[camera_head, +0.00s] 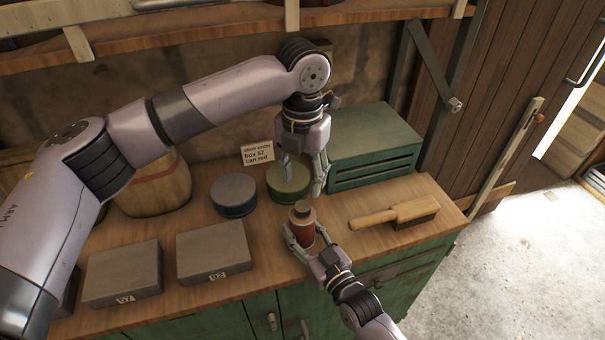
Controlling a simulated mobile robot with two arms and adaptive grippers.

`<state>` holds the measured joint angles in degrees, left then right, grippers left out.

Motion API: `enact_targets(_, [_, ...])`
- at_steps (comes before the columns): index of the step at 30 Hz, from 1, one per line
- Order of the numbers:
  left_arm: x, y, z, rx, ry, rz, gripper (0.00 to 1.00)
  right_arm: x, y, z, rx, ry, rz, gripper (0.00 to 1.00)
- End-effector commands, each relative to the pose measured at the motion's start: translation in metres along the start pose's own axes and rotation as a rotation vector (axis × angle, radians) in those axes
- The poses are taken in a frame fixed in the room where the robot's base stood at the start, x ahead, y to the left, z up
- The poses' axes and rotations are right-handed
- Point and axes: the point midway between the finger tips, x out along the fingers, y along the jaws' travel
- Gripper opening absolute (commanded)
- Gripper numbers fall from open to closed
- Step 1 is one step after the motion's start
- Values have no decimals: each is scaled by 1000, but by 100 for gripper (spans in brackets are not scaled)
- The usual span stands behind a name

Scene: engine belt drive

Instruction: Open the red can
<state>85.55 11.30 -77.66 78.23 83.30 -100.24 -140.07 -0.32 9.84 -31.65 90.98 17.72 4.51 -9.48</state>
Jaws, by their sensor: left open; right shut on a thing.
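The red can (309,233) stands upright near the front of the workbench, with a dark cap on its narrow top. My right gripper (306,240) is shut around the can's body from the front. My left gripper (305,181) hangs above and behind the can, pointing down, with its fingers apart. It holds nothing that I can see. A green round tin (287,190) lies behind its fingers; I cannot tell whether they touch it.
A blue round tin (233,196), a barrel (157,187) and grey boxes marked 57 (124,275) and 92 (213,252) are left of the can. A brush (396,214) lies to its right, a green box (374,147) behind. A note (257,152) reads "box 57, can red".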

Motion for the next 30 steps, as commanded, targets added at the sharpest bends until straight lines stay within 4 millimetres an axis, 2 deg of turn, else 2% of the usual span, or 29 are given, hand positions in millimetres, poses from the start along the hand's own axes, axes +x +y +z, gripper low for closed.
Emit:
enact_targets(5, [15, 0, 0, 22, 3, 1, 46, 0, 0, 0, 0, 0, 0, 0])
enact_targets(12, [53, 0, -1, 20, 2, -1, 46, 0, 0, 0, 0, 0, 0, 0])
enact_targets(18, [74, 0, 0, 19, -1, -1, 46, 0, 0, 0, 0, 0, 0, 0])
enact_targets(30, [80, 0, 0, 19, -2, -2, 44, 0, 0, 0, 0, 0, 0, 0])
